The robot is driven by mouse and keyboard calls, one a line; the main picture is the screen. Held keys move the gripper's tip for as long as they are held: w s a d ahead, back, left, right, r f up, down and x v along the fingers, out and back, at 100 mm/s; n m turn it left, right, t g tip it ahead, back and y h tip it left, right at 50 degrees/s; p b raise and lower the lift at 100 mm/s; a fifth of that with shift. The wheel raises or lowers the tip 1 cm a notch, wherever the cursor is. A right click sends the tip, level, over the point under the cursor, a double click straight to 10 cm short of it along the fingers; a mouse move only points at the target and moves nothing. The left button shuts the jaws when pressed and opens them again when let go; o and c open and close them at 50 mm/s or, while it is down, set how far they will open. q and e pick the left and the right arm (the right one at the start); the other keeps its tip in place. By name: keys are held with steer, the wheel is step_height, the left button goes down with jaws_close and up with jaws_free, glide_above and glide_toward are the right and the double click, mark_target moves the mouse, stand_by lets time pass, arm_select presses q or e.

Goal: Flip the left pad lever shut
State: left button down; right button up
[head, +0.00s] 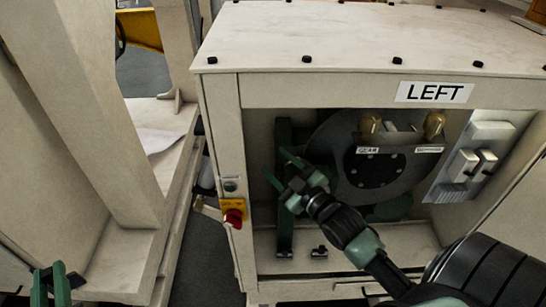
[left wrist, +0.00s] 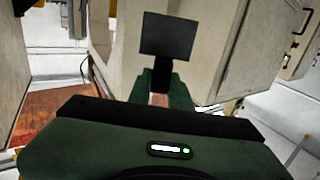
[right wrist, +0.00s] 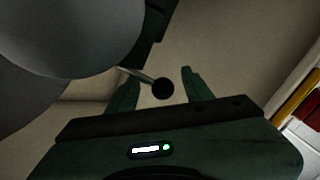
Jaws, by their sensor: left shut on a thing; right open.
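A thin metal lever with a black ball knob (right wrist: 163,89) shows in the right wrist view. It comes out from beside a large grey rounded part (right wrist: 70,35). My right gripper (right wrist: 160,85) is open, with the knob between its fingers in this view; I see no grip on it. In the head view my right gripper (head: 279,165) is inside the cabinet's opening, left of the dark disc (head: 375,170), and the lever is hard to make out. My left gripper (head: 51,284) is low at the left; in its wrist view it is shut on a black piece with a dark square plate (left wrist: 167,37).
The cream cabinet (head: 222,130) carries a LEFT sign (head: 434,92). A green upright (head: 284,225) stands in the opening beside my right gripper. A red stop button (head: 233,217) is on the left post. Two brass-coloured parts (head: 434,126) sit above the disc. White switch boxes (head: 475,163) are at right.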

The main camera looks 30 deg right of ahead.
steer(key=shift+w, duration=1.15)
jaws_close()
steer(key=shift+a, duration=0.1)
steer(key=shift+s+f, duration=0.1)
steer(key=shift+f, duration=0.2)
